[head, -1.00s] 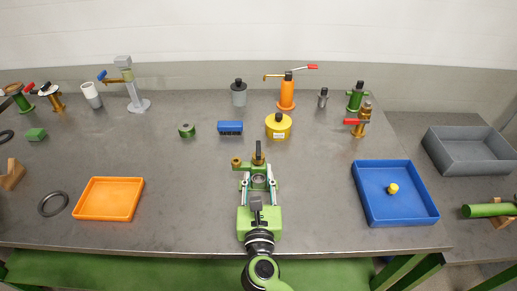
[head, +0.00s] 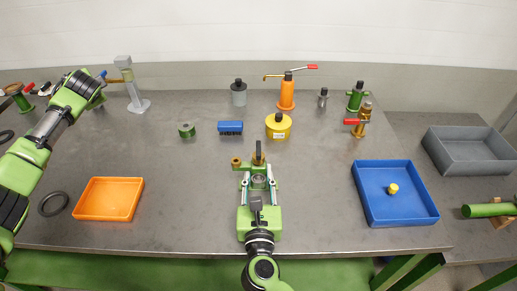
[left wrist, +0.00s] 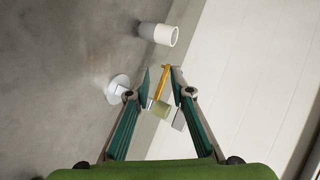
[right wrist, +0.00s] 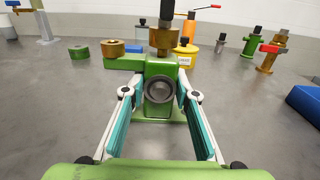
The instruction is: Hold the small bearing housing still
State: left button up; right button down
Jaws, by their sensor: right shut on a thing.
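The small bearing housing (head: 258,170) is a green block with a round metal-lined bore, standing upright on the bench in front of me. In the right wrist view the housing (right wrist: 160,70) faces me, with a brass fitting on top and a green arm with a brass cap to the left. My right gripper (head: 258,183) is shut on the housing, one finger on each side; the fingers also show in the right wrist view (right wrist: 158,95). My left gripper (left wrist: 162,72) is open and empty, near a grey stand with a brass spout (left wrist: 162,82).
An orange tray (head: 78,213) lies left and a blue tray (head: 428,218) with a yellow piece lies right. A blue block (head: 230,127), green ring (head: 187,130) and yellow can (head: 278,128) stand behind the housing. The bench between orange tray and housing is clear.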

pick_arm(q)
jog(key=w+d+r+m+h, duration=0.1)
jog(key=d+r+m+h, duration=0.15)
jog(key=d, duration=0.85)
jog(key=d+r+m+h, duration=0.15)
jog(key=d+m, duration=0.25)
jog(key=d, duration=0.6)
notch_tip(320, 180, up, 2)
jog(key=r+m+g+h, duration=0.1)
jog(key=m+g+h, duration=0.4)
jog(key=m, duration=1.5)
send_over(258, 148)
jog(key=s, duration=0.3)
jog(key=shift+w+f+g+y, duration=0.25)
jog(key=shift+g+y, duration=0.55)
jog(key=shift+y, duration=0.2)
jog(key=shift+x, duration=3.45)
jog(key=shift+s, duration=0.15)
